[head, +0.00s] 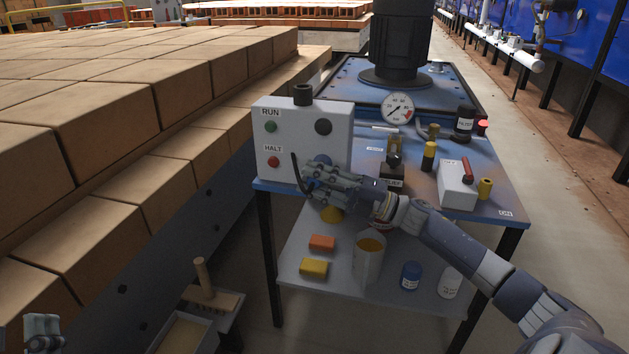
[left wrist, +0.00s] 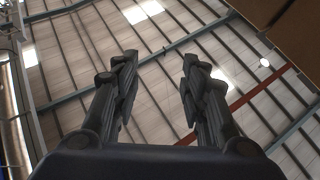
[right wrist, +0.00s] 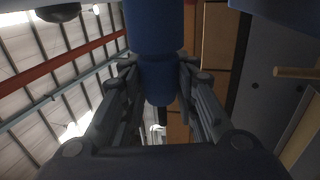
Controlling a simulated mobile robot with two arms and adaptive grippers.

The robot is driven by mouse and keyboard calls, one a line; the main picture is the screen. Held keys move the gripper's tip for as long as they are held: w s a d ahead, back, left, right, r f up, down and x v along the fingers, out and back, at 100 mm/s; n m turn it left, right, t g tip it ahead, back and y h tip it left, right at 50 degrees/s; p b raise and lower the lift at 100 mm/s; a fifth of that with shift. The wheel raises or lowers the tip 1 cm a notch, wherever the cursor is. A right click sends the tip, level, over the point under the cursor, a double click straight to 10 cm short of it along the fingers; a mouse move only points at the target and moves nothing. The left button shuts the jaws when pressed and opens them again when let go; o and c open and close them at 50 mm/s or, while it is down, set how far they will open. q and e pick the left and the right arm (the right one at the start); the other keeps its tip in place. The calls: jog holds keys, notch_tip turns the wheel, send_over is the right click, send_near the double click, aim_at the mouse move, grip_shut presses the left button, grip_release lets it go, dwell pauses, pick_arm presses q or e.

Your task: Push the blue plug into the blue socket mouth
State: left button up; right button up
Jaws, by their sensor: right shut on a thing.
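My right gripper (head: 318,183) is in front of the lower part of the grey control box (head: 330,132). In the right wrist view its fingers (right wrist: 158,95) are shut on the blue plug (right wrist: 158,80). A wider blue cylinder continues above the gripped part; I cannot tell whether it is plug or socket. In the head view only a bit of blue shows at the fingers, and the hand hides the socket mouth. I cannot tell whether the plug is in it. My left gripper (head: 43,330) is low at the far left; its fingers (left wrist: 160,80) are apart and empty.
The box stands on a blue table (head: 480,205) with a gauge (head: 398,108), a white box with a red handle (head: 458,185) and small cylinders. The lower shelf (head: 335,277) holds a can (head: 369,259), bricks and jars. Large brick stacks (head: 120,120) fill the left.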

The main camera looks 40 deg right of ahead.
jog(key=shift+w+d, duration=0.2)
jog(key=shift+d, duration=0.05)
jog(key=o, duration=1.1)
pick_arm(q)
jog(key=shift+s+r+t, duration=0.5)
jog(key=shift+r+t, duration=0.1)
jog(key=shift+r, duration=0.25)
pick_arm(e)
jog(key=shift+o, duration=0.2)
pick_arm(q)
jog(key=shift+f, duration=0.15)
pick_arm(e)
jog(key=shift+s, duration=0.1)
jog(key=shift+s+d+f, duration=0.15)
jog(key=shift+s+d, duration=0.05)
jog(key=shift+d, duration=0.05)
jog(key=v, duration=0.6)
jog(key=shift+s+d, duration=0.2)
jog(key=shift+s, duration=0.1)
jog(key=shift+f, duration=0.1)
